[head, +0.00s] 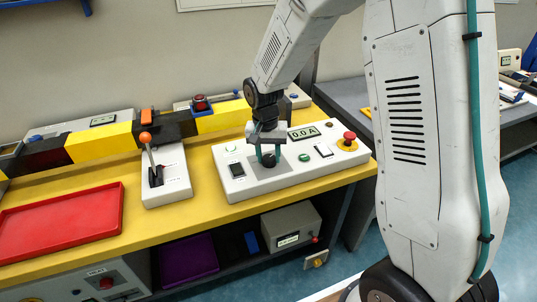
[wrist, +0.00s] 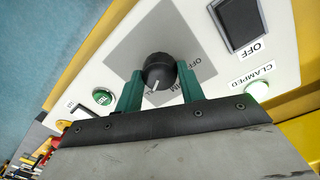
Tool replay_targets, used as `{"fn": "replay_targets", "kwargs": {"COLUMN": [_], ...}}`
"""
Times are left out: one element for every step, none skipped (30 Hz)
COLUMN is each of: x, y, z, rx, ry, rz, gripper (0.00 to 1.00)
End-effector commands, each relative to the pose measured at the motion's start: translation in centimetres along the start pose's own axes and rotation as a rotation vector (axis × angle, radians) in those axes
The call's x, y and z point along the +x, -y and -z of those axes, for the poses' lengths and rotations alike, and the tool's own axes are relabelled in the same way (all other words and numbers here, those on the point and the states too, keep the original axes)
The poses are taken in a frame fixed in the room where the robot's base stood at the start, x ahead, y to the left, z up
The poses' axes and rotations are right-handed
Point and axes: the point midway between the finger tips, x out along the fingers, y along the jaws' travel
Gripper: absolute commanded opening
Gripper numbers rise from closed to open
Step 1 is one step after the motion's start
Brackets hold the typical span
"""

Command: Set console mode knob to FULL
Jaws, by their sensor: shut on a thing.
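The console (head: 235,185) is a white box on the yellow bench. Its mode knob (wrist: 160,72) is black and round, on a grey plate (wrist: 128,48), with a white pointer line towards the lower edge of the wrist view. Lettering beside the knob seems to include OFF; the rest is partly hidden, and I cannot read FULL clearly. My gripper (wrist: 159,88) has its green fingers on either side of the knob, shut on it. In the head view my gripper (head: 268,156) comes down from above and hides most of the knob.
A red tray (head: 60,222) lies further left.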

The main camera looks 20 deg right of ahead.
Motion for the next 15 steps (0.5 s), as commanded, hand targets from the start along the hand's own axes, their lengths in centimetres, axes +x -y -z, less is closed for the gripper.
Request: {"fn": "replay_targets", "kwargs": {"x": [-0.12,-0.12,-0.12,-0.12,-0.12,-0.11,-0.1,-0.09,-0.08,-0.07,-0.07,-0.06,-0.05,-0.07,-0.15], "y": [0.01,0.01,0.01,0.01,0.01,0.01,0.0,0.0,0.0,0.0,0.0,0.0,0.0,0.06,0.11], "z": [0.22,0.22,0.22,0.22,0.22,0.2,0.18,0.17,0.15,0.13,0.12,0.11,0.1,0.06,0.04], "rx": [0.001,0.001,0.001,0.001,0.001,0.0,0.0,0.0,0.0,0.0,0.0,0.0,-0.001,-0.001,-0.002], "ry": [-0.005,-0.005,-0.005,-0.005,-0.005,-0.005,-0.004,-0.004,-0.004,-0.003,-0.003,-0.003,-0.002,-0.002,-0.002], "rz": [0.002,0.002,0.002,0.002,0.002,0.002,0.002,0.002,0.001,0.001,0.001,0.001,0.001,0.001,0.001], "gripper": [0.16,0.16,0.16,0.16,0.47,0.58,0.6,0.6,0.6,0.6,0.6,0.6,0.6,0.6,0.6]}}
